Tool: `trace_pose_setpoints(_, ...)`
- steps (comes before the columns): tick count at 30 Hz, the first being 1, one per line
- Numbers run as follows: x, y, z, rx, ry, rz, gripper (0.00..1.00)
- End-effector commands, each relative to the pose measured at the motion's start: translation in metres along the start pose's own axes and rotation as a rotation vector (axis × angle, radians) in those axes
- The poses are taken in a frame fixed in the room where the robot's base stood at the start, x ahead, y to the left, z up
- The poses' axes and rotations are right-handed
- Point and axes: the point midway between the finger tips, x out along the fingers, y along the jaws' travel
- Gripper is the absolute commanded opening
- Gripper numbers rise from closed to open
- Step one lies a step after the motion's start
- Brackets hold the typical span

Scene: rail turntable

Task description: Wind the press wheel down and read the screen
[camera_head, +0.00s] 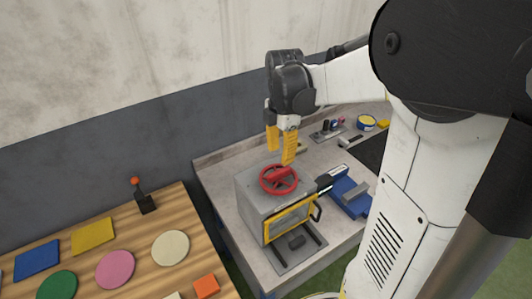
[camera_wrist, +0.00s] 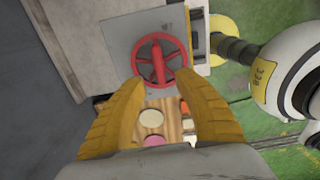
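The red press wheel (camera_head: 279,179) lies flat on top of a grey box-shaped press (camera_head: 250,196) on the workbench. My gripper (camera_head: 281,158) is just above the wheel, its yellow fingers pointing down and apart. In the wrist view, the wheel (camera_wrist: 159,61) shows whole, beyond the fingertips, with nothing held between the fingers (camera_wrist: 158,82). The press front has a yellow-framed panel (camera_head: 290,212) with a dark handle at its right. I cannot make out a lit screen or any reading.
A blue vise-like tool (camera_head: 349,197) stands right of the press. Small tools and a round yellow tin (camera_head: 366,122) lie farther back. At left, a wooden table (camera_head: 200,222) holds coloured flat shapes and a black lever (camera_head: 146,203) with an orange knob. A wall runs behind.

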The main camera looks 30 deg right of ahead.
Motion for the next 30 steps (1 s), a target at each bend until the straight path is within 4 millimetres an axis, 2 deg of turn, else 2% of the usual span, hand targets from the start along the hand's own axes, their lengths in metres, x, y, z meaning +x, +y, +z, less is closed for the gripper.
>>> trace_pose_setpoints(6, 0.047, 0.001, 0.000, 0.001, -0.001, 0.001, 0.38)
trace_pose_setpoints(12, 0.076, 0.001, 0.000, 0.002, -0.001, 0.002, 0.38)
trace_pose_setpoints(17, 0.085, 0.001, 0.000, 0.002, -0.001, 0.002, 0.38)
trace_pose_setpoints(25, 0.086, 0.001, 0.000, 0.002, -0.001, 0.002, 0.37)
trace_pose_setpoints(28, 0.086, 0.001, 0.000, 0.002, -0.001, 0.002, 0.06)
trace_pose_setpoints(29, 0.086, 0.001, 0.000, 0.002, -0.001, 0.002, 0.00)
trace_pose_setpoints(30, 0.086, 0.001, 0.000, 0.002, -0.001, 0.002, 0.00)
